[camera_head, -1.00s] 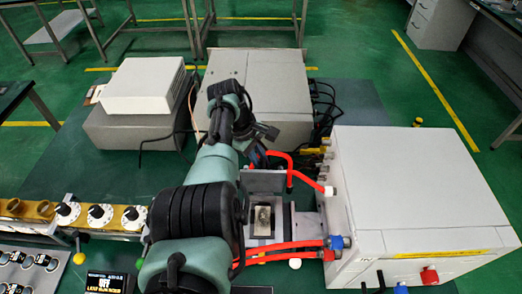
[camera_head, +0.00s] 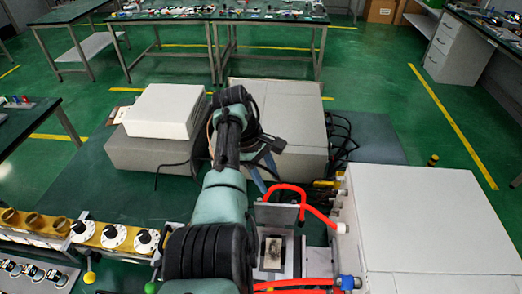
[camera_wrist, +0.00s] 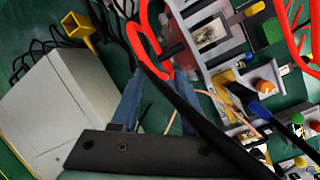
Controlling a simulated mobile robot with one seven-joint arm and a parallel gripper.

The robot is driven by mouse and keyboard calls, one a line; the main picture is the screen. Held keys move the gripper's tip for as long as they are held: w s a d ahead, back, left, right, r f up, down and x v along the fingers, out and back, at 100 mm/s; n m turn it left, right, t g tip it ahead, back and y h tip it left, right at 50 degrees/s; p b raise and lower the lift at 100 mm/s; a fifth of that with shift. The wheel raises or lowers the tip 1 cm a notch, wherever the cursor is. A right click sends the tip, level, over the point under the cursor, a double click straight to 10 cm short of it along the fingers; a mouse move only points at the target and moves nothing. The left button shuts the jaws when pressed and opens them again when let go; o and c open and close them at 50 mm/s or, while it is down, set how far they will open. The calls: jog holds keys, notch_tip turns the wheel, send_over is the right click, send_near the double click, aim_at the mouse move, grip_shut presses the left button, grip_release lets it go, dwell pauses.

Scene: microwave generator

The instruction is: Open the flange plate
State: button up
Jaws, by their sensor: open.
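The likely flange plate is a grey metal assembly with a pale rectangular window (camera_head: 272,252), just right of my arm in the head view. An upright grey plate (camera_head: 275,217) stands behind the window, with a red hose beside it. The window and its grey surround also show in the wrist view (camera_wrist: 208,36), at upper centre. I cannot tell which part is the hinged plate. My gripper (camera_head: 268,172) is above and behind this assembly. In the wrist view its two blue fingers (camera_wrist: 155,80) are apart, with the red hose loop near their tips. Nothing is seen held.
A large white box (camera_head: 435,225) stands close on the right. Red hoses (camera_head: 298,284) run in front of the window. A black cable (camera_wrist: 165,75) crosses the wrist view. Grey boxes (camera_head: 290,125) stand behind.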

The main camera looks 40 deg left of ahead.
jog(key=b+v, duration=0.1)
jog(key=v, duration=0.4)
jog(key=shift+r, duration=0.35)
